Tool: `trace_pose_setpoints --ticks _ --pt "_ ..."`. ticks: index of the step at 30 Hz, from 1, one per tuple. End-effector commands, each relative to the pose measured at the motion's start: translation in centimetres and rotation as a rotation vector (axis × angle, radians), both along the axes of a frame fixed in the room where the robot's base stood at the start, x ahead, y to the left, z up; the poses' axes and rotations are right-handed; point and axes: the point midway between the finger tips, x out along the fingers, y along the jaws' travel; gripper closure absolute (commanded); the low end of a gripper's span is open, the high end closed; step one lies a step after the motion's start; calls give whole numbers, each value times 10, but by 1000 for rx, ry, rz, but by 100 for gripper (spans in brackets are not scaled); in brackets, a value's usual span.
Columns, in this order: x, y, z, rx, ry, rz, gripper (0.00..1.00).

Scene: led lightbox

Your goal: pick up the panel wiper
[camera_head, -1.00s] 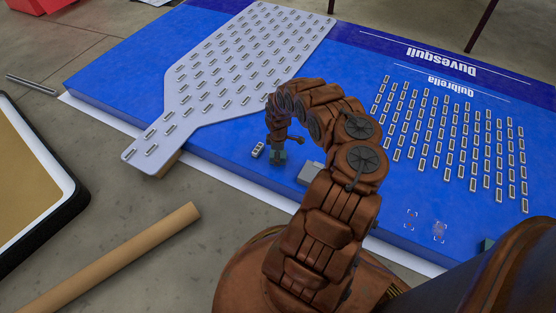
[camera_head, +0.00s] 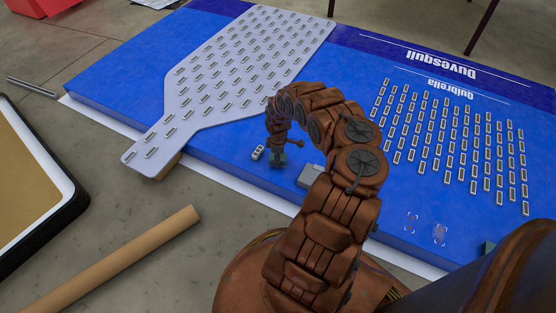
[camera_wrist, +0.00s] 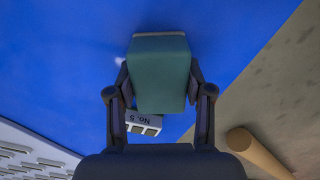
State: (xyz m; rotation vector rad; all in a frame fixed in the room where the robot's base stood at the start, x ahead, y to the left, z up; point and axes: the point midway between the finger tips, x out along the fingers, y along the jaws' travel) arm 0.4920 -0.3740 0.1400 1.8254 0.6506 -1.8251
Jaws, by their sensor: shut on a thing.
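The panel wiper looks to be the teal-green block with a thin pale strip along its far edge, seen in the wrist view (camera_wrist: 160,78). My gripper (camera_wrist: 159,74) is shut on it, with one finger on each side. My gripper's fingers are hard to make out there. I cannot tell whether the wiper touches the panel.
A small white block marked "No. 5" (camera_wrist: 144,123) lies close beside the wiper. A grey block (camera_head: 309,176) sits to its right, partly behind my arm. A grey board with rows of LED strips (camera_head: 240,62) lies on the panel. A cardboard tube (camera_head: 120,255) lies on the floor.

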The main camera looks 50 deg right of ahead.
Motion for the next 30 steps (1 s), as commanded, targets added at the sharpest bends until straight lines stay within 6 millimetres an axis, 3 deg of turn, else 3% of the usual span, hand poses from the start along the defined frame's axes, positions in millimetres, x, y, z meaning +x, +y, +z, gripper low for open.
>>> trace_pose_setpoints --ticks 8,17,22,30 --pt "0 0 5 -1 1 1 91" --pt "-1 2 43 -1 1 2 91" --pt "-19 24 43 -2 5 2 91" --pt "-56 77 51 3 8 1 91"
